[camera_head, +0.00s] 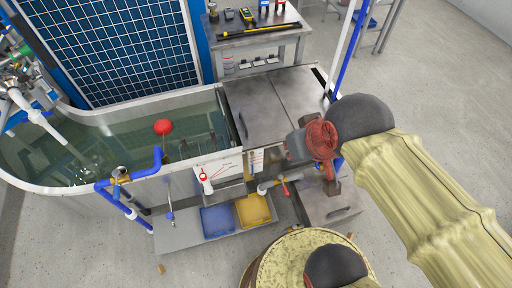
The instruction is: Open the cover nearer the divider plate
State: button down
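Two flat grey metal covers lie side by side over the right end of the water tank (70,178), with a thin seam between them. The left cover (254,108) is nearer the upright divider plate (234,120) at the edge of the open water. The right cover (296,88) is farther from it. Both covers lie flat and look closed. My gripper (296,150), dark grey and red, is over or in front of the covers' near edge, at the right. My arm and gripper hide the near right corner. The fingers are not clear, and contact cannot be told.
A red float (163,127) sits in the water. Blue pipes (130,180) and a valve stand at the tank's front. A low shelf holds a blue tray (217,220) and a yellow tray (253,209). A tool bench (262,42) stands behind the covers. A white-and-blue post (345,48) rises at right.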

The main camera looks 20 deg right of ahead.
aim_at(260, 116)
jog(key=i+j+z, duration=0.1)
jog(key=j+z, duration=1.05)
jog(key=i+j, duration=0.05)
jog(key=j, duration=0.05)
